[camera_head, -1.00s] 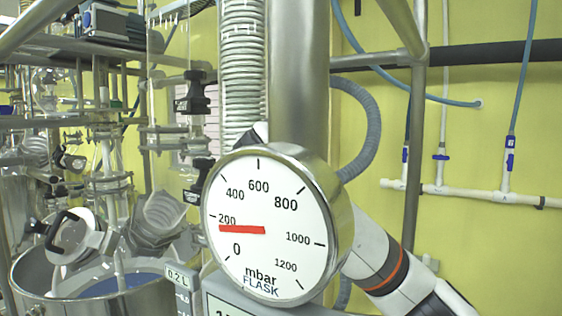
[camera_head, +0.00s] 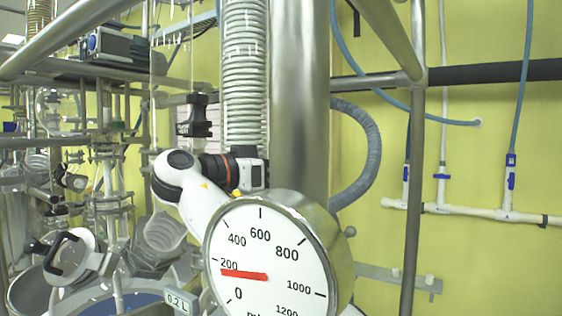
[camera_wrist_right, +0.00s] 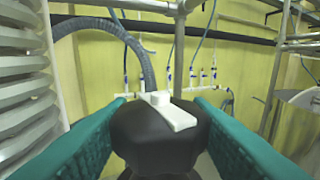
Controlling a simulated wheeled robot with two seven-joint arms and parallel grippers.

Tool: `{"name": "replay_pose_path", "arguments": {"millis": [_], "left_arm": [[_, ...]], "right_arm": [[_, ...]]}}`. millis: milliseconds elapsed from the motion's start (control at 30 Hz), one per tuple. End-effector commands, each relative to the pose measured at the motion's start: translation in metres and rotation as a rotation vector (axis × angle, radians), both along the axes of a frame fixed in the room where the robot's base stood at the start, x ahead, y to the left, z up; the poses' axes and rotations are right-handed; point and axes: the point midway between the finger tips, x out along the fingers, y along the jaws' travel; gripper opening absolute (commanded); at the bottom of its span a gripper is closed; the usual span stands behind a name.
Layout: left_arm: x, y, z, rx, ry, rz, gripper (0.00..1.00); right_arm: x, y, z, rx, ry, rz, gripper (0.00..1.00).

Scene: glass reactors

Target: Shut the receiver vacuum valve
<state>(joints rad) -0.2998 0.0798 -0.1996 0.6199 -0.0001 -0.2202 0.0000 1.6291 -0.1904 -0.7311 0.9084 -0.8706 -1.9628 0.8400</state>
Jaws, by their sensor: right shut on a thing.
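In the right wrist view a black valve body (camera_wrist_right: 160,138) with a flat white lever (camera_wrist_right: 175,112) on top stands between the teal fingers of my right gripper (camera_wrist_right: 160,103). The fingers are shut on the valve; the lever lies slantwise, pointing to the lower right. I see no label that names the valve. In the head view my right arm's white wrist, with a black and orange band, reaches to the thick steel column. The fingers and the valve are hidden there.
A round mbar gauge (camera_head: 270,262) stands in front, its red needle a little below 200. A steel column (camera_head: 299,100) and a ribbed white hose (camera_head: 244,70) rise behind it. A grey hose (camera_head: 372,150) curves on the right. Glassware crowds the left.

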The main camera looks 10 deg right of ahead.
Motion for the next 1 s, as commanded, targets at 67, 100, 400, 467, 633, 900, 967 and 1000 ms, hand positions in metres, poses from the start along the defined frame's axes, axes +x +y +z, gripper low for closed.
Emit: {"name": "replay_pose_path", "arguments": {"millis": [67,100,400,467,633,900,967,1000], "left_arm": [[-0.0001,0.0,0.0052,0.0,0.0,0.0,0.36],[-0.0001,0.0,0.0062,0.0,0.0,0.0,0.36],[-0.0001,0.0,0.0085,0.0,0.0,0.0,0.36],[-0.0001,0.0,0.0084,0.0,0.0,0.0,0.36],[-0.0001,-0.0001,0.0084,0.0,0.0,0.0,0.36],[-0.0001,-0.0001,0.0083,0.0,0.0,0.0,0.36],[-0.0001,-0.0001,0.0083,0.0,0.0,0.0,0.36],[-0.0001,-0.0002,0.0082,0.0,0.0,0.0,0.36]], "right_arm": [[0.0002,0.0003,0.0036,-0.002,0.0,-0.025,0.22],[0.0002,0.0004,0.0036,-0.003,-0.001,-0.035,0.22],[0.0,-0.0004,0.003,-0.003,-0.004,-0.07,0.22],[0.0,-0.0004,0.003,-0.003,-0.004,-0.07,0.22],[-0.0001,-0.0005,0.0033,-0.002,-0.005,-0.069,0.22],[0.0001,-0.0004,0.0026,-0.001,-0.005,-0.069,0.66],[0.0001,-0.0004,0.0022,-0.002,-0.004,-0.069,0.66],[0.0001,-0.0004,0.0019,-0.001,-0.004,-0.07,0.66]]}}
